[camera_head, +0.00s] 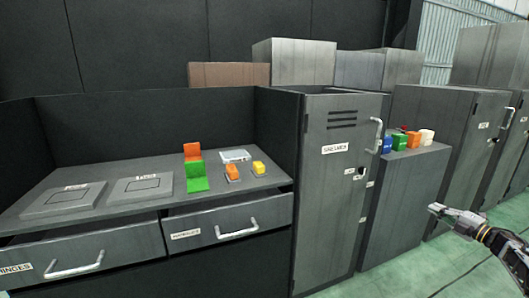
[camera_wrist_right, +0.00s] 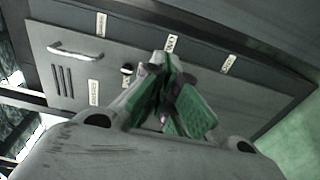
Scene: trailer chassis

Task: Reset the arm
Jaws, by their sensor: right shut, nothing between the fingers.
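My right arm comes in from the lower right in the head view. Its gripper (camera_head: 436,209) is shut and empty, held in the air above the green floor, in front of the grey cabinets and apart from them. In the right wrist view the closed fingers (camera_wrist_right: 165,95) with green pads have nothing between them. A grey locker door (camera_wrist_right: 75,80) with a handle, vent slots and white labels shows behind them, tilted in the picture. My left gripper is not in view.
The workbench (camera_head: 130,225) at left has drawers and carries two flat labelled panels, green and orange bins, and small orange and yellow items. A tall locker (camera_head: 335,190) stands beside it. A low cabinet (camera_head: 400,205) holds several coloured containers. The green floor (camera_head: 400,285) in front is clear.

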